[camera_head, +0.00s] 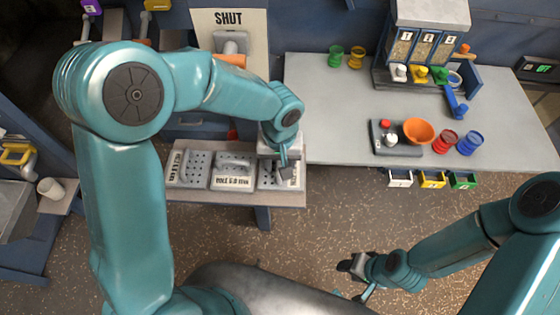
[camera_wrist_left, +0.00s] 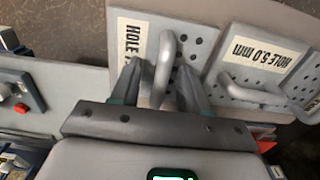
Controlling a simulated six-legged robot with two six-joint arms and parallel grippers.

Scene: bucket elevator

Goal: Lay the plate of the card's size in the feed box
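Three grey perforated plates with handles lie side by side on a grey shelf: a left plate (camera_head: 185,167), a middle plate (camera_head: 243,166) and a right plate (camera_head: 266,176). The middle plate, also in the left wrist view (camera_wrist_left: 238,76), is labelled "HOLE 5.0 mm". The right plate (camera_wrist_left: 190,42) shows only "HOLE" there; its size is hidden. My left gripper (camera_head: 287,172) is over the right plate. In the left wrist view its fingers (camera_wrist_left: 163,88) are apart, with the plate's upright handle between them. My right gripper (camera_head: 350,267) is low over the floor, apart from everything. I cannot pick out the feed box or card.
A "SHUT" panel (camera_head: 228,18) with an orange-tipped handle stands behind the shelf. The grey table (camera_head: 330,115) carries a numbered three-window dispenser (camera_head: 420,48), an orange bowl (camera_head: 418,131) and coloured cups. Small bins (camera_head: 431,179) hang at its front edge. Open floor lies in front.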

